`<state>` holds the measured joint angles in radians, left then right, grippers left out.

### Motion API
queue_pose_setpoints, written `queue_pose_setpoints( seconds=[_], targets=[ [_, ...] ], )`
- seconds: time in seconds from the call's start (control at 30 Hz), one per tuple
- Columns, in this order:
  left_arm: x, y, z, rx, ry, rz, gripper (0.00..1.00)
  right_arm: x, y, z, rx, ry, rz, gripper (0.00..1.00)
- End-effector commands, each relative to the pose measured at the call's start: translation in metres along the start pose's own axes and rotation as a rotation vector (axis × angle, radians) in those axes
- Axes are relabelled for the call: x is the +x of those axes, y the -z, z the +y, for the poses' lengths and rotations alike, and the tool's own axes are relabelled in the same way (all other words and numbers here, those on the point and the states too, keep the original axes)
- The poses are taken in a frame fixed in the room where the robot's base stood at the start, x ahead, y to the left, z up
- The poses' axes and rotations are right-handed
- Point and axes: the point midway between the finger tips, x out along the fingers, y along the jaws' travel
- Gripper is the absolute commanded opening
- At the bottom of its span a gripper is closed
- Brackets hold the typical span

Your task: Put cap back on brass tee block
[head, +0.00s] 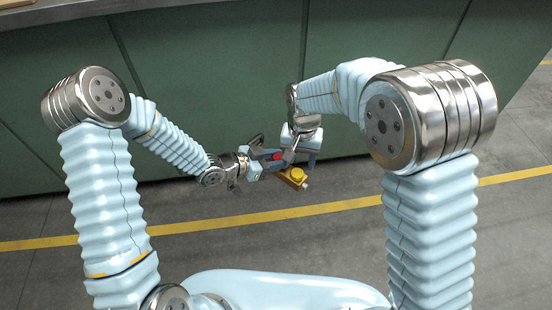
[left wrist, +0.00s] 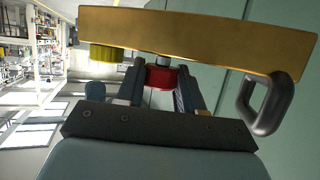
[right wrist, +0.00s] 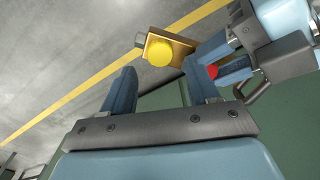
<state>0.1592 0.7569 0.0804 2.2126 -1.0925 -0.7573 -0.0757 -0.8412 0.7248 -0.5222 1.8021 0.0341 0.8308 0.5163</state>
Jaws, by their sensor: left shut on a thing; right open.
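The brass tee block (head: 291,183) is held up in front of the green cabinet. It shows as a long golden bar across the top of the left wrist view (left wrist: 200,40). A yellow cap (right wrist: 160,52) sits against one end of the block; I cannot tell how firmly it is seated. A red knob-like part (left wrist: 160,77) is by a short stem at the block's middle. My left gripper (left wrist: 160,92) is shut on this red part. My right gripper (right wrist: 158,88) is open and empty, its fingers beside the block and apart from the yellow cap.
A dark metal loop (left wrist: 267,103) hangs by the block's other end, close to both grippers. The green cabinet (head: 210,65) stands behind. A yellow line (head: 205,226) crosses the open grey floor below.

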Motion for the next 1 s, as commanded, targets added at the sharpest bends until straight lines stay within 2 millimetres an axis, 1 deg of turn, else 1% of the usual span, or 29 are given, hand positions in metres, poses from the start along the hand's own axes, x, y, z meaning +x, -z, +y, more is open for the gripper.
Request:
queue_pose_setpoints(
  seconds=[0.07, 0.3, 0.43, 0.57, 0.83, 0.93, 1.0],
  targets=[
    [0.000, 0.001, 0.000, 0.001, 0.000, 0.002, 0.00, -0.004, 0.001, 0.000, -0.081, 0.001, 0.002, 0.60],
    [0.000, 0.001, 0.000, 0.001, 0.000, 0.002, 0.00, -0.021, 0.001, 0.000, -0.521, 0.000, 0.002, 0.60],
    [0.000, 0.001, 0.000, 0.001, 0.000, 0.002, 0.00, -0.027, 0.001, -0.001, -0.690, -0.001, 0.001, 0.60],
    [0.000, 0.001, 0.000, 0.001, 0.000, 0.002, 0.00, -0.029, 0.001, 0.000, -0.758, -0.001, 0.000, 0.60],
    [0.000, 0.001, 0.000, 0.001, 0.000, 0.002, 0.00, -0.029, 0.001, 0.000, -0.762, -0.001, 0.000, 0.60],
    [0.000, 0.001, 0.000, 0.001, 0.000, 0.002, 0.00, -0.025, 0.001, 0.000, -0.761, -0.002, -0.001, 0.60],
    [0.000, 0.001, 0.000, 0.001, 0.000, 0.002, 0.00, -0.019, 0.000, 0.000, -0.760, -0.002, -0.003, 0.60]
  ],
)
